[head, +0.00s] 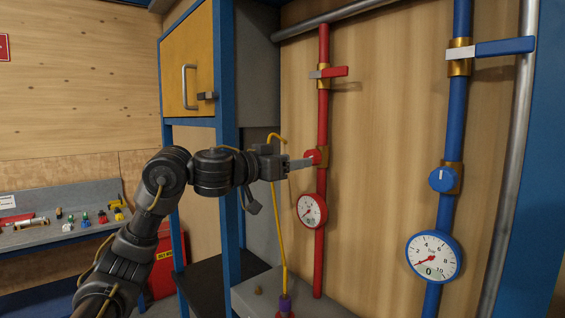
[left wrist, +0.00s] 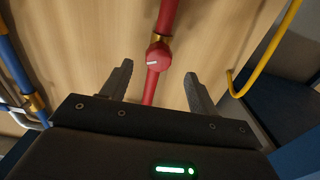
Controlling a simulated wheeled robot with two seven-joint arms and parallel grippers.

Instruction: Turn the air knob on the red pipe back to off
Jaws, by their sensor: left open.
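The red knob (head: 311,157) sits on a brass fitting on the vertical red pipe (head: 322,100). In the left wrist view the red knob (left wrist: 158,57) shows a white pointer line and lies beyond and between the two fingers. My left gripper (head: 306,162) comes in from the left with its fingertips close to the knob. In the left wrist view my left gripper (left wrist: 158,85) is open, one finger on each side of the red pipe. Contact with the knob cannot be made out. My right gripper is not in view.
A red lever valve (head: 328,72) is above and a red-rimmed gauge (head: 312,210) below the knob. A blue pipe (head: 456,120) with a blue knob (head: 442,179) and gauge (head: 433,257) stands to the right. A yellow hooked rod (head: 281,220) rises close to my left gripper.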

